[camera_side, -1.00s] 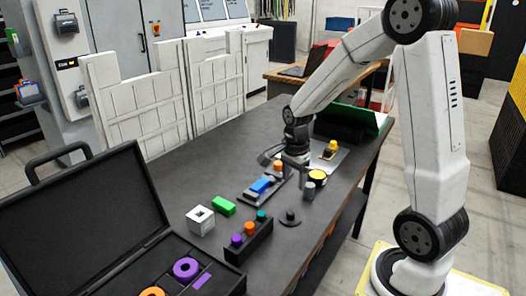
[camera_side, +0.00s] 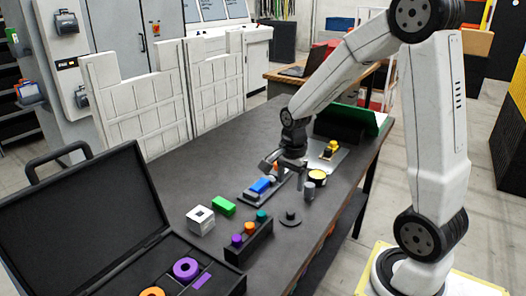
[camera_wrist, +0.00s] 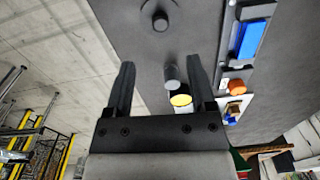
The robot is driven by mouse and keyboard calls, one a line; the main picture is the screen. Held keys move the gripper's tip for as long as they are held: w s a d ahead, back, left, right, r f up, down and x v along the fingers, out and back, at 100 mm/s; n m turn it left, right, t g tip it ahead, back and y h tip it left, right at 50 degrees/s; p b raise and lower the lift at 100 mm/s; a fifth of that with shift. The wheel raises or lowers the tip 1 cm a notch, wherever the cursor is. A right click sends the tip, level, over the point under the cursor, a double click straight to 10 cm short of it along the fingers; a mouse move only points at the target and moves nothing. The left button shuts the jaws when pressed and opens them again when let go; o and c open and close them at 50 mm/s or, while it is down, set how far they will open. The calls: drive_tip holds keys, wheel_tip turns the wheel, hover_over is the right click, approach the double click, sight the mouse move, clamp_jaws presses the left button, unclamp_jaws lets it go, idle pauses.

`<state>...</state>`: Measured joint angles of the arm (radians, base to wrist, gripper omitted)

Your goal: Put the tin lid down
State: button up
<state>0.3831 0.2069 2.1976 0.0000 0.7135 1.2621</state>
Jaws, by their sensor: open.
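A dark round disc with a knob (camera_side: 290,217), which looks like the tin lid, lies flat on the table in front of my gripper. It shows at the top of the wrist view (camera_wrist: 160,20). A round tin with a yellow top face (camera_side: 317,176) stands right of my gripper; its yellow face (camera_wrist: 181,100) also shows in the wrist view. My gripper (camera_side: 287,172) is over the table, with its fingers apart and nothing held between them. In the wrist view, a grey cylinder (camera_wrist: 172,76) appears between the fingers (camera_wrist: 161,66), beyond them.
A grey fixture with a blue block (camera_side: 262,185) lies left of my gripper, an orange piece beside it. A green block (camera_side: 223,206), a white box (camera_side: 200,220), a black peg holder (camera_side: 250,245) and an open black case (camera_side: 75,225) are nearer. The table's right edge is close.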

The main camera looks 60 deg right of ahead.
drive_tip(key=s+a+f+n+t, duration=0.2)
drive_tip(key=s+a+n, duration=0.2)
drive_tip(key=a+n, duration=0.9)
drive_tip(key=n, duration=0.5)
drive_tip(key=shift+s+n, duration=0.15)
drive_tip(key=shift+n, duration=0.25)
